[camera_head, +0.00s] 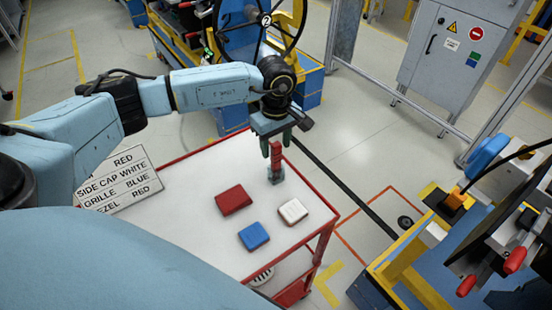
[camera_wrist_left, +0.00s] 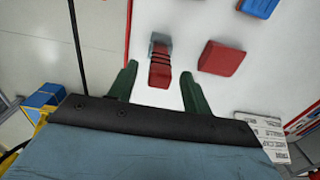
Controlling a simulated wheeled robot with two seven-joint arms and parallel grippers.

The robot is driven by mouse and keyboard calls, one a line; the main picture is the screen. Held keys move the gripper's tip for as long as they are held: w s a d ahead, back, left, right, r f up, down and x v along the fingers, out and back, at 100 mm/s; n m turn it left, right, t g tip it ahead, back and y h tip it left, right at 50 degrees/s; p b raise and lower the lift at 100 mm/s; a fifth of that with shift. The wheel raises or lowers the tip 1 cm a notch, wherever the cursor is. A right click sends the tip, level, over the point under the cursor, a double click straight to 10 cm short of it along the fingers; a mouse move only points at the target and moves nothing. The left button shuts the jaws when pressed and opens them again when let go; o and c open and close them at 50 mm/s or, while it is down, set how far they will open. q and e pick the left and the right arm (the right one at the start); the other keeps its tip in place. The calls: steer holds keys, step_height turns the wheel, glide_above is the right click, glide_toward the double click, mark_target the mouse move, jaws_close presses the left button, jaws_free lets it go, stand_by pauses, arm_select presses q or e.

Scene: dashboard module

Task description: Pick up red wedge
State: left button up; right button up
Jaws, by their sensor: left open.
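A narrow red piece with dark ridges, which looks like the red wedge (camera_head: 276,155), stands on a small grey base (camera_head: 276,176) near the table's far right edge. It also shows in the left wrist view (camera_wrist_left: 160,72). My left gripper (camera_head: 276,146) is open above it, pointing down. In the left wrist view the green fingers (camera_wrist_left: 158,74) are on either side of the piece, with gaps visible. A flat red block (camera_head: 233,200) lies apart on the table, also seen in the left wrist view (camera_wrist_left: 222,58). My right gripper is not in view.
The white table (camera_head: 180,215) has a red frame. A blue block (camera_head: 254,236) and a white block (camera_head: 293,211) lie on it. A lettered sign (camera_head: 120,180) is at the left edge. A yellow and blue fixture (camera_head: 420,262) stands to the right.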

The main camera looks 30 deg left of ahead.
arm_select(q)
steer(key=shift+f, duration=0.55)
jaws_close()
